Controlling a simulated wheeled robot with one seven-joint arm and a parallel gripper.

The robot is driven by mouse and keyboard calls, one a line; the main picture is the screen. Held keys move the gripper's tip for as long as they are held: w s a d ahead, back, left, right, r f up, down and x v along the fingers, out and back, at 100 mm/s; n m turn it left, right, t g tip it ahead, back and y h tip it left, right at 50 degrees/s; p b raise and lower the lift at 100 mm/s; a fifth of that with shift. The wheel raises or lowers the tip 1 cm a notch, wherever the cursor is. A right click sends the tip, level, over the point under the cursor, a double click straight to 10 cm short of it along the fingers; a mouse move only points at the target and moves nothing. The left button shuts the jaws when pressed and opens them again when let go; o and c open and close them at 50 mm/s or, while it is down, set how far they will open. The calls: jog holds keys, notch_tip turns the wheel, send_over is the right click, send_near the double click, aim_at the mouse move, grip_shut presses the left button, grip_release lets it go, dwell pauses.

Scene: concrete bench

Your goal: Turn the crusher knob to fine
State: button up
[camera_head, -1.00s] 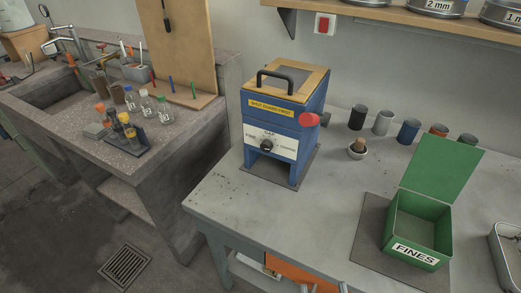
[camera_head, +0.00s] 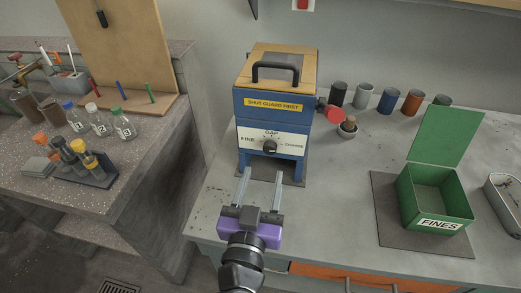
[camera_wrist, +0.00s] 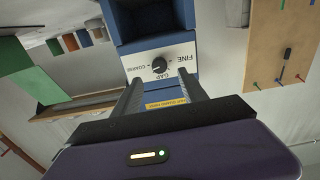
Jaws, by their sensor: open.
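The blue crusher (camera_head: 275,105) stands on the bench with its wooden-topped guard down and a "SHUT GUARD FIRST" label. Its black knob (camera_head: 269,147) sits on a white panel marked GAP, with FINE on the left and COARSE on the right. The knob's white pointer mark is too small in the head view to read surely. In the wrist view the knob (camera_wrist: 159,66) appears upside down, ahead of the fingers. My gripper (camera_head: 259,175) is open and empty, in front of and below the knob, not touching it.
A red knob or handle (camera_head: 333,113) sticks out at the crusher's right side. A green open box labelled FINES (camera_head: 436,222) stands on a dark mat to the right. Several cups and a small mortar (camera_head: 347,130) stand behind. A stone sink counter with bottles (camera_head: 122,125) is at left.

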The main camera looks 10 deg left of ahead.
aim_at(269, 151)
jog(key=shift+w+d+p, duration=0.2)
jog(key=shift+w+p, duration=0.5)
jog(key=shift+w, duration=3.25)
grip_shut()
